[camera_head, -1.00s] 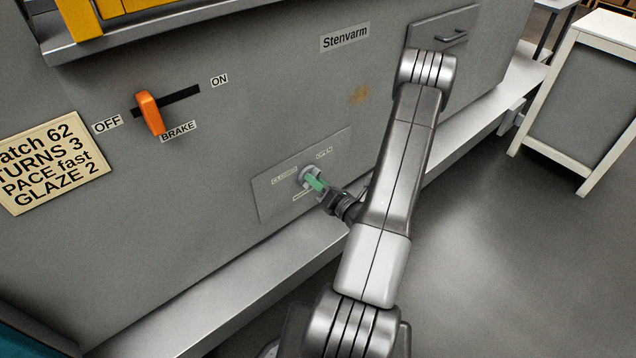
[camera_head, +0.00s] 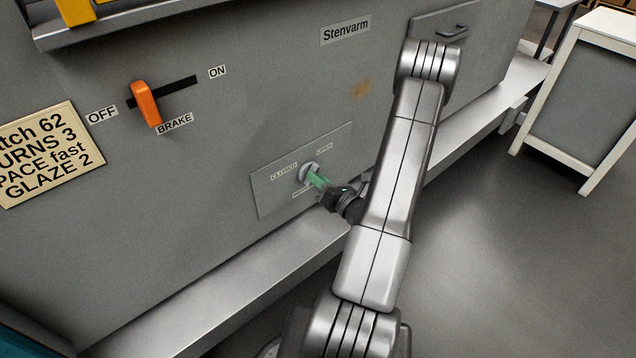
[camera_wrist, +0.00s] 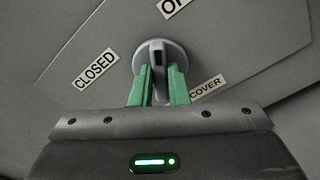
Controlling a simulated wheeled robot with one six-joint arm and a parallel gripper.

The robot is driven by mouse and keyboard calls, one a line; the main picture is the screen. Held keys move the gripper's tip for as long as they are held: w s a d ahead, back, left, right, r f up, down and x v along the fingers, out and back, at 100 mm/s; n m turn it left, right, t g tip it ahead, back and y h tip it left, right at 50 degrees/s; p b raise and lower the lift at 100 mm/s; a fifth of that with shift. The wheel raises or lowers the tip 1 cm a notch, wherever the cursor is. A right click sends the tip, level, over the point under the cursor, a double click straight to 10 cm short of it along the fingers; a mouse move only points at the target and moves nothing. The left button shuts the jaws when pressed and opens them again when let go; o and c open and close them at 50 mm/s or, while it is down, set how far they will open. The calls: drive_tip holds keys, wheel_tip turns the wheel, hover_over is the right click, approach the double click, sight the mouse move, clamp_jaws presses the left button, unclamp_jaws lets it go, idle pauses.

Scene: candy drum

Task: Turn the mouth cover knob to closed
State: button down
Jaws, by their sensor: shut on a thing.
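The mouth cover knob (camera_head: 306,171) is a round grey dial on a small plate (camera_head: 272,196) low on the drum's front panel. In the wrist view the knob (camera_wrist: 175,50) has a raised grip with a dark mark, standing about upright in the picture, between the CLOSED label (camera_wrist: 95,69) at left and the partly cut-off OPEN label (camera_wrist: 174,5) at upper right. My gripper (camera_wrist: 160,85) has its green fingers on either side of the grip, shut on it. In the head view my gripper (camera_head: 317,180) reaches the knob from the lower right.
An orange brake lever (camera_head: 146,104) is on the panel at upper left, near OFF and BRAKE. A metal ledge (camera_head: 215,295) runs below the panel. A white-framed stand (camera_head: 575,100) is at right, with open floor (camera_head: 500,260) before it.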

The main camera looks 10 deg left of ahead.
drive_tip(key=shift+s+a+f+n+b, duration=0.1)
drive_tip(key=shift+n+b, duration=3.75)
drive_tip(key=shift+b, duration=0.35)
drive_tip(key=shift+s+f+n+b, duration=0.1)
drive_tip(key=shift+n+b, duration=3.75)
drive_tip(key=shift+b, duration=0.3)
drive_tip(key=shift+r, duration=0.15)
drive_tip(key=c, duration=1.4)
unclamp_jaws()
drive_tip(key=shift+w, duration=0.1)
drive_tip(key=p+v, duration=0.2)
drive_tip(key=v, duration=1.2)
drive_tip(key=shift+p, duration=0.3)
drive_tip(key=shift+a, duration=0.15)
